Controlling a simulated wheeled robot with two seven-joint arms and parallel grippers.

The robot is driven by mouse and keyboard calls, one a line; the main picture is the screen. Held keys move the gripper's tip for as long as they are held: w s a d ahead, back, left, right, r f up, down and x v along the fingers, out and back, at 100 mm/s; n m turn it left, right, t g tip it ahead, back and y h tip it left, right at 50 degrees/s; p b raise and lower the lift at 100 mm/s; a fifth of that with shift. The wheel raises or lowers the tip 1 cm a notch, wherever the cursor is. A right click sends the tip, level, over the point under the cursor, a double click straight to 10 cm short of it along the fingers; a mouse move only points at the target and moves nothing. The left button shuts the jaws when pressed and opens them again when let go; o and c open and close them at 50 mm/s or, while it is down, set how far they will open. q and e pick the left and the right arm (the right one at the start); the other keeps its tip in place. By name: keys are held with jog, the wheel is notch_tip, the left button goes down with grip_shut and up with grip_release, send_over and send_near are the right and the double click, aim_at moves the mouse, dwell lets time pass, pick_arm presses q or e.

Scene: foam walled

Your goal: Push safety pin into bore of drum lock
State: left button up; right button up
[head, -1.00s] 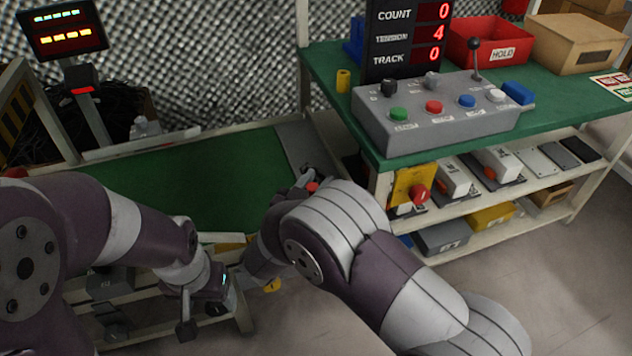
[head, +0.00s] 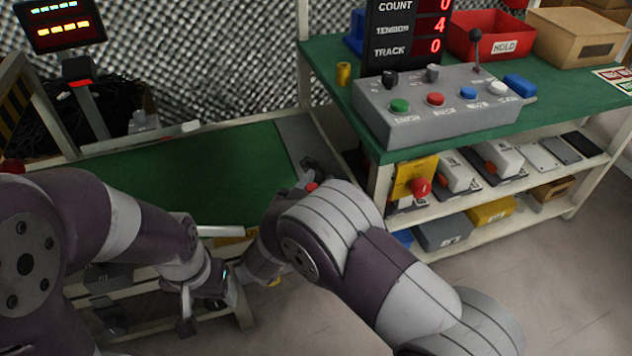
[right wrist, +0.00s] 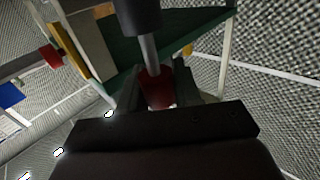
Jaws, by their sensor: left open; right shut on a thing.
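My right gripper (right wrist: 157,92) is shut on the red grip of the safety pin (right wrist: 155,86) in the right wrist view. The pin's bare steel shank runs up from the grip to a dark cylinder (right wrist: 137,14), which seems to be part of the drum lock. The far end of the shank is hidden there, so its depth cannot be told. In the head view the right gripper (head: 311,178) is at the right end of the green belt, with a little red showing. My left gripper (head: 207,308) is open and empty, low in front of the belt frame.
The green belt bed (head: 200,170) lies behind both arms. A grey control box (head: 435,115) stands on the green bench at right, above a shelf with several devices. A red bin (head: 488,38) and a cardboard box (head: 580,38) stand behind it. Floor at lower right is clear.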

pick_arm(q)
jog(key=shift+f+b, duration=0.45)
jog(key=shift+f, duration=0.05)
pick_arm(e)
jog(key=shift+f, duration=1)
jog(key=o, duration=1.1)
pick_arm(q)
jog(key=shift+s, duration=0.1)
